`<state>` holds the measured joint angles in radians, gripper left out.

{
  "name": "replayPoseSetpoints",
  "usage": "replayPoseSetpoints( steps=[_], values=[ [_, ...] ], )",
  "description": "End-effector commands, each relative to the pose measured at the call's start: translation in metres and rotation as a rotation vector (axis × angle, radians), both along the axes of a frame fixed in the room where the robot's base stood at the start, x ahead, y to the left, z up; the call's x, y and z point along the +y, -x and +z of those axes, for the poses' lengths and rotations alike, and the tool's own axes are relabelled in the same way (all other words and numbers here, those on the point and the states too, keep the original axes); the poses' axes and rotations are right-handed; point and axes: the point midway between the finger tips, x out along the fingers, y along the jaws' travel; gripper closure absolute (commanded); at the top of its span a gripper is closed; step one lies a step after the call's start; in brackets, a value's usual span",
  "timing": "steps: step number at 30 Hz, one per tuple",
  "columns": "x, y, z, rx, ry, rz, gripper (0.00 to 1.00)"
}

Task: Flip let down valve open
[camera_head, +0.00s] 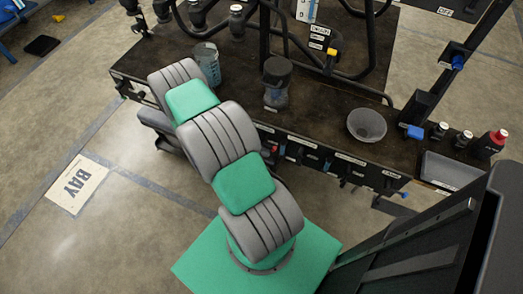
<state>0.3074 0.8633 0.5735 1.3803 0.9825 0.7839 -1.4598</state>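I cannot tell which part is the let down valve, as the labels are too small to read. A blue-handled fitting (414,132) sits at the right part of the dark bench. Another blue-handled fitting (457,62) is on the slanted black post at the upper right. A yellow-handled fitting (331,54) sits beside white labels on the black frame at the top. Several small fittings line the labelled front panel (350,160), partly hidden by my arm. My grey and green arm rises over the bench's left front; my gripper is hidden behind or below it.
The dark bench (345,115) carries a clear beaker (207,62), a dark-lidded jar (277,82), a grey bowl (367,124), a red bottle (490,144) and a grey tray (452,170). Black tubing frames rise at the back. Open floor with a BAY sign (77,184) lies left.

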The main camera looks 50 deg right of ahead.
Motion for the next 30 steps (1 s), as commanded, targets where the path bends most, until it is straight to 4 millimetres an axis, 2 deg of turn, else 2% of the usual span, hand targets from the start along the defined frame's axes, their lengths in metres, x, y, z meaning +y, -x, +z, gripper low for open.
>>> replayPoseSetpoints(
  steps=[1, 30],
  values=[
    [-0.0026, 0.0057, 0.0075, 0.008, 0.017, -0.014, 1.0],
    [-0.0047, 0.0121, 0.0098, 0.011, 0.016, -0.026, 1.0]
  ],
)
